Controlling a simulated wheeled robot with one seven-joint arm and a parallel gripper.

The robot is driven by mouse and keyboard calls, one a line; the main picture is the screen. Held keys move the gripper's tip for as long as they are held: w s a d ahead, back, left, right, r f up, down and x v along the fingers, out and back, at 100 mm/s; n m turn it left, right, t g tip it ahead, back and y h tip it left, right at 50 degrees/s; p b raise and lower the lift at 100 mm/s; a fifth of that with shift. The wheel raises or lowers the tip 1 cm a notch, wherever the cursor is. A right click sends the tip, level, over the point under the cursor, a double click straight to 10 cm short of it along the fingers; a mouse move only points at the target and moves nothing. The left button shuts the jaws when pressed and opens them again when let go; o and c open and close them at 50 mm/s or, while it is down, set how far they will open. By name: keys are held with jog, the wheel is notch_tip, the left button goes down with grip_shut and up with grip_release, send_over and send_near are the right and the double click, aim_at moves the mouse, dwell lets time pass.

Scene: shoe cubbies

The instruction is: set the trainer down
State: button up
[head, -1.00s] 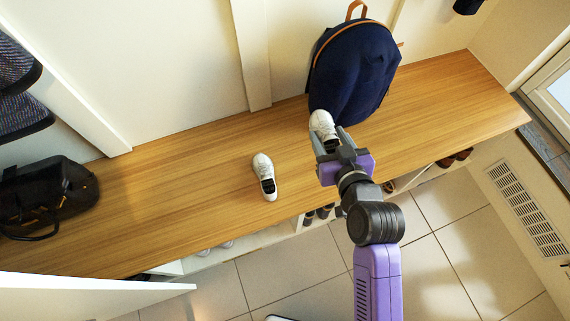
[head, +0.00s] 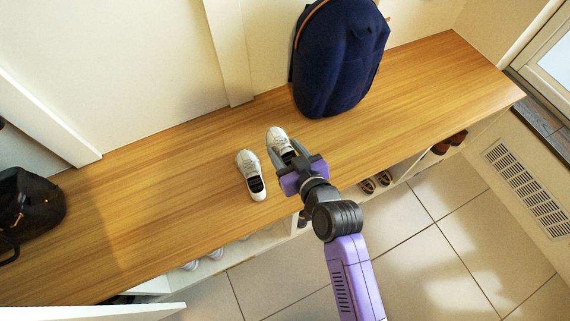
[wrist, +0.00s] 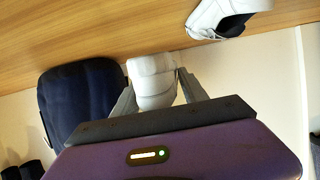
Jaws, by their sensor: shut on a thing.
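A white trainer (head: 277,136) with a dark inside is between the fingers of my gripper (head: 287,153), over the front part of the wooden bench top (head: 180,165). In the wrist view its pale end (wrist: 152,68) shows between the two grey fingers, which are shut on it. I cannot tell whether its sole touches the wood. A second white trainer (head: 247,163) stands on the bench just left of the held one, with a small gap between them. It also shows at the top of the wrist view (wrist: 206,18). My gripper hides part of the held trainer.
A navy backpack (head: 340,60) stands at the back of the bench, right of the trainers. A black bag (head: 30,205) is at the far left. Brown shoes (head: 450,142) and other pairs sit in the cubbies below. The bench right of my gripper is clear.

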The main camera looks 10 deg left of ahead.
jog(key=shift+f+b, duration=1.05)
jog(key=shift+f, duration=2)
jog(key=shift+f, duration=0.15)
jog(key=o, duration=1.4)
jog(key=shift+r, duration=0.25)
jog(key=p+v, duration=0.2)
jog(key=v, duration=1)
jog(key=shift+f, duration=0.15)
